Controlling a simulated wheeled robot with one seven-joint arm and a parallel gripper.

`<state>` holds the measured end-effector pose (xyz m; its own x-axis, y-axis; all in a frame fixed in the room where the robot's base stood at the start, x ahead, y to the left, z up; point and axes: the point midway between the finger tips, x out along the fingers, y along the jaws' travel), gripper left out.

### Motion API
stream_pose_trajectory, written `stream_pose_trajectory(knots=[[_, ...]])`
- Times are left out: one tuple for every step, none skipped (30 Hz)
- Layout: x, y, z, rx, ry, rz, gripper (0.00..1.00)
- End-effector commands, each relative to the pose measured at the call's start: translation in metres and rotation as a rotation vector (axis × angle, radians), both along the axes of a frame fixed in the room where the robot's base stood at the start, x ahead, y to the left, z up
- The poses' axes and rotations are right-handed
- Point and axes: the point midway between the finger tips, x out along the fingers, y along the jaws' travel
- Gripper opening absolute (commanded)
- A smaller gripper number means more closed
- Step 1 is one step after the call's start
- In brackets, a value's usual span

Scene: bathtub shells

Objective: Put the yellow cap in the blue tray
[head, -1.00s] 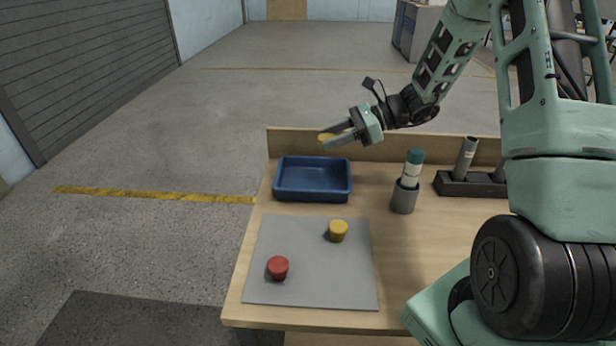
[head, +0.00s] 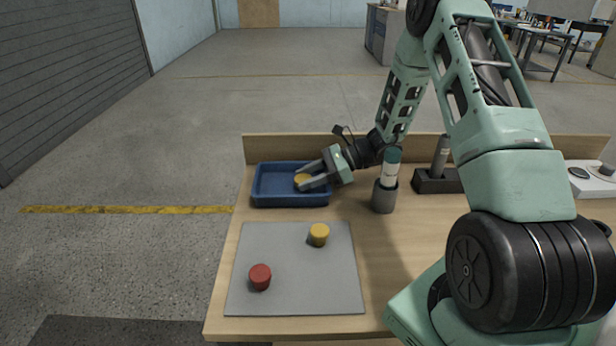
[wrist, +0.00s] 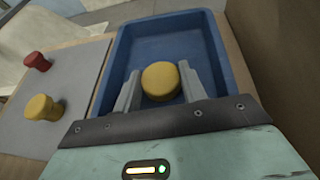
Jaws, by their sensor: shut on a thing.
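My gripper (head: 311,179) is shut on a yellow cap (head: 302,178), holding it over the blue tray (head: 262,202). In the wrist view the held yellow cap (wrist: 160,80) sits between my two fingers, with the blue tray (wrist: 218,60) around it below. Whether the cap touches the tray floor I cannot tell. A second yellow cap (head: 319,235) stands on the grey mat; it also shows at the left of the wrist view (wrist: 42,107).
A red cap (head: 260,277) stands on the grey mat (head: 290,300). A grey cup (head: 384,198) with a teal-topped bottle (head: 391,165) is right of the tray, close to my arm. A dark rack (head: 437,181) stands beyond it. A low wooden board runs behind.

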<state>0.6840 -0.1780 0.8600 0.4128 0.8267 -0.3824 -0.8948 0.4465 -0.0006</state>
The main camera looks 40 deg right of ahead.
Motion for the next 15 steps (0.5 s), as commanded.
stream_pose_trajectory(knots=[[0.0001, 0.0, 0.0006, 0.0, -0.001, 0.0, 0.19], [0.0002, 0.0001, 0.0007, 0.0, -0.001, 0.0, 0.19], [0.0002, 0.0001, 0.0006, 0.0, -0.001, 0.0, 0.19], [0.0001, 0.0001, 0.0004, 0.0, 0.0, 0.0, 0.19], [0.0001, 0.0001, -0.0004, 0.0, 0.0, 0.0, 0.19], [0.0001, 0.0001, -0.0018, 0.001, 0.0, 0.0, 0.19], [0.0001, 0.0002, -0.0029, 0.001, 0.0, 0.0, 0.19], [0.0001, 0.0001, -0.0038, 0.001, 0.0, 0.001, 0.19], [0.0001, 0.0003, -0.0024, 0.001, 0.0, 0.001, 0.52], [0.0001, 0.0002, -0.0023, 0.0, 0.0, 0.001, 0.61], [0.0001, 0.0002, -0.0023, 0.0, 0.0, 0.001, 0.63], [0.0, 0.0003, -0.0023, 0.0, 0.0, 0.001, 0.63], [0.0001, 0.0002, -0.0023, 0.0, 0.0, 0.001, 0.63], [0.0001, 0.0002, -0.0023, 0.0, 0.0, 0.001, 0.63], [0.0001, 0.0003, -0.0022, 0.0, 0.0, 0.001, 0.63]])
